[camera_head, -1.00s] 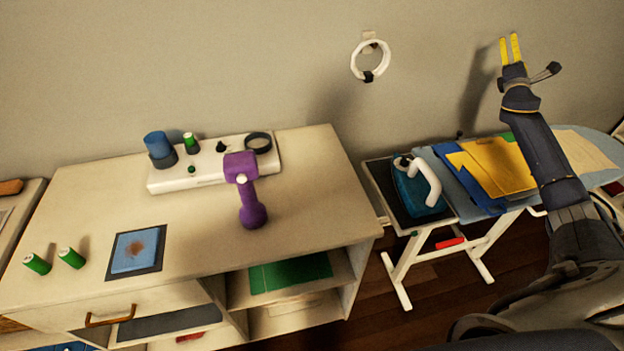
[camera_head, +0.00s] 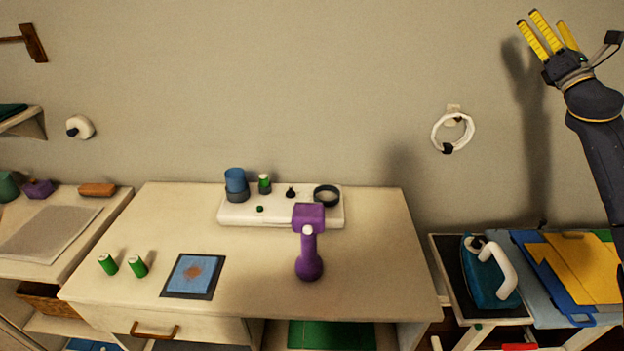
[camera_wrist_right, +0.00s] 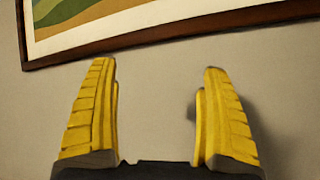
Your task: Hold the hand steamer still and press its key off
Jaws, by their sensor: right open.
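The purple hand steamer (camera_head: 308,255) lies on the cream table, its boxy head toward the white dock and its rounded end toward the front. A small white round button (camera_head: 308,230) shows on its neck; I cannot tell whether it is the key or how it is set. My right gripper (camera_head: 545,35) is raised in front of the wall at the upper right, far from the steamer. In the right wrist view its yellow fingers (camera_wrist_right: 160,95) are spread apart with nothing between them. My left gripper is not in view.
A white dock (camera_head: 280,212) with a blue cup (camera_head: 236,181) and a green battery (camera_head: 264,183) stands behind the steamer. A stained blue cloth (camera_head: 193,273) and two green batteries lie left. An iron (camera_head: 490,272) stands right. The tabletop around the steamer's front is clear.

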